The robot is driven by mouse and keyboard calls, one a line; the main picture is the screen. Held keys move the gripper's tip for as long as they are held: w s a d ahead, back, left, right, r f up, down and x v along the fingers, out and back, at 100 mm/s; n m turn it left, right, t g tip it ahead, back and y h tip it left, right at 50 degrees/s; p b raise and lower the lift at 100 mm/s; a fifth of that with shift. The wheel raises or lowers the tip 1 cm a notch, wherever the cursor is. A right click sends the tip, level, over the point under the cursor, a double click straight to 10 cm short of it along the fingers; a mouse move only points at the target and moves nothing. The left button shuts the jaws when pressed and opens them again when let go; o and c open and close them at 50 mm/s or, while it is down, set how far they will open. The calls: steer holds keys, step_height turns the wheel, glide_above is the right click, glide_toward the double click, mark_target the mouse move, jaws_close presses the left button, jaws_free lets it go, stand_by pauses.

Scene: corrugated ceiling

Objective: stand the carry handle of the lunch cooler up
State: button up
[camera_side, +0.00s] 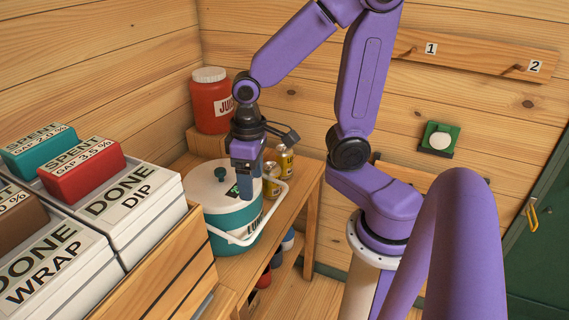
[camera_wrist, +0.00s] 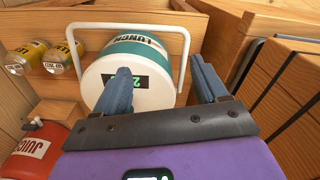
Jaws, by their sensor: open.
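The lunch cooler (camera_side: 228,218) is a round teal tub with a white lid and a teal knob, standing on a wooden shelf. Its white carry handle (camera_side: 246,239) is folded down, its bar out past the front side of the tub. In the wrist view the handle (camera_wrist: 128,26) arches beyond the LUNCH label of the cooler (camera_wrist: 137,46). My gripper (camera_side: 243,192) points down over the right part of the lid. In the wrist view the gripper (camera_wrist: 165,84) has its two fingers wide apart with nothing between them. I cannot tell whether the fingertips touch the lid.
A red juice jug (camera_side: 211,101) stands behind the cooler. Gold cans (camera_side: 278,170) stand close to its right. A wooden crate (camera_side: 165,275) with DONE boxes is at the left. Blue and red items sit on a lower shelf.

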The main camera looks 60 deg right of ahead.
mark_target(285, 191)
steer(key=w+d+m, duration=0.1)
steer(key=w+m, duration=0.1)
steer(key=w+d+f+m, duration=0.1)
steer(key=w+d+m, duration=0.1)
steer(key=m, duration=0.1)
steer(key=shift+w+d+f, duration=0.15)
steer(key=shift+d+f, duration=0.05)
steer(key=d+m, duration=0.2)
steer(key=m, duration=0.1)
steer(key=w+d+f+m, duration=0.1)
steer(key=shift+w+d+m, duration=0.1)
steer(key=shift+d+m, duration=0.05)
steer(key=shift+m, duration=0.15)
steer(key=d+m, duration=0.1)
steer(key=d+f+m, duration=0.1)
steer(key=m, duration=0.1)
steer(key=s+d+m, duration=0.1)
steer(key=d+m, duration=0.1)
steer(key=shift+s+f, duration=0.1)
steer(key=shift+f, duration=0.2)
steer(key=s+d+m, duration=0.1)
steer(key=m, duration=0.1)
steer(key=s+d+f+m, duration=0.1)
steer(key=s+m, duration=0.1)
steer(key=s+d+m, duration=0.2)
steer(key=shift+s+d+f, duration=0.1)
steer(key=shift+f, duration=5.4)
steer(key=shift+c, duration=0.3)
